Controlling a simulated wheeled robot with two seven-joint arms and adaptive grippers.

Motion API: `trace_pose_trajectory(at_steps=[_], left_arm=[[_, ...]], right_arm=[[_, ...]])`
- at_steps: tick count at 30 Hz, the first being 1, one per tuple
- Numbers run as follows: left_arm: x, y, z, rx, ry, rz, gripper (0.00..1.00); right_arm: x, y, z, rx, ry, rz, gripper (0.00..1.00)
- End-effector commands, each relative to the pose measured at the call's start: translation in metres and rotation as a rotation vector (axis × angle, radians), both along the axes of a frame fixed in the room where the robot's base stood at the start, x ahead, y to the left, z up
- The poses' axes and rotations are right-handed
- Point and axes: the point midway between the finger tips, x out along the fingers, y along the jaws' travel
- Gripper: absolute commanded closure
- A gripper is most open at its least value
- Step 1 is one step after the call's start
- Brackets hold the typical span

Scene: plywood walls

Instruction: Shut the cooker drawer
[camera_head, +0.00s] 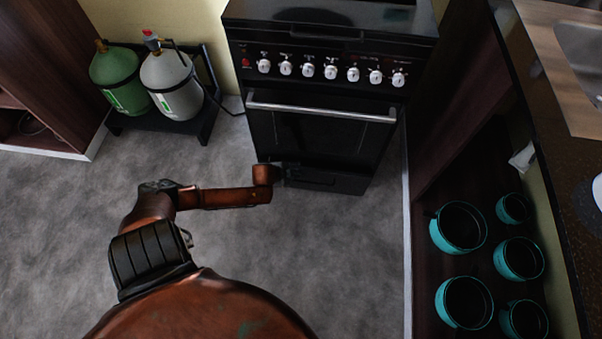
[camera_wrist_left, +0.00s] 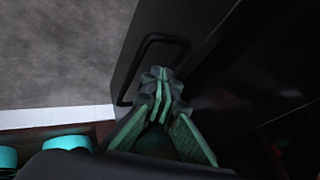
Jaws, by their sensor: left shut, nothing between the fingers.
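The black cooker (camera_head: 320,75) stands against the back wall, its oven door with the silver bar handle (camera_head: 320,110) shut. Its low drawer (camera_head: 330,180) is at the bottom, near the floor; how far it stands out is hard to tell. My left arm reaches to the drawer's left end, where the gripper is lost in the dark in the head view. In the left wrist view my left gripper (camera_wrist_left: 160,88) is shut and empty, its green fingers close to the drawer front (camera_wrist_left: 135,60) and its handle (camera_wrist_left: 158,48); contact is unclear. My right gripper is out of view.
Two gas bottles, green (camera_head: 116,78) and grey (camera_head: 172,82), stand on a low black stand left of the cooker. Turquoise pots (camera_head: 458,228) fill a shelf at the right, below the counter. The grey floor before the cooker is clear.

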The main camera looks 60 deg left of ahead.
Motion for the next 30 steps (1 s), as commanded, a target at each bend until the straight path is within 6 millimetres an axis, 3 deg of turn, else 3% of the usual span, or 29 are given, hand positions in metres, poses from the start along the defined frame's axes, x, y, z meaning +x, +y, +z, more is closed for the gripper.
trace_pose_trajectory(at_steps=[16,23,30], left_arm=[[0.006,0.006,0.001,0.000,-0.001,0.000,1.00],[0.022,0.025,0.003,0.003,-0.004,0.000,1.00],[0.021,0.025,0.001,0.001,-0.001,0.000,1.00]], right_arm=[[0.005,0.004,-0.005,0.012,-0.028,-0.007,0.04],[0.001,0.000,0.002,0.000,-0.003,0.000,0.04],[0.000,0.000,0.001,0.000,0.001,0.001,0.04]])
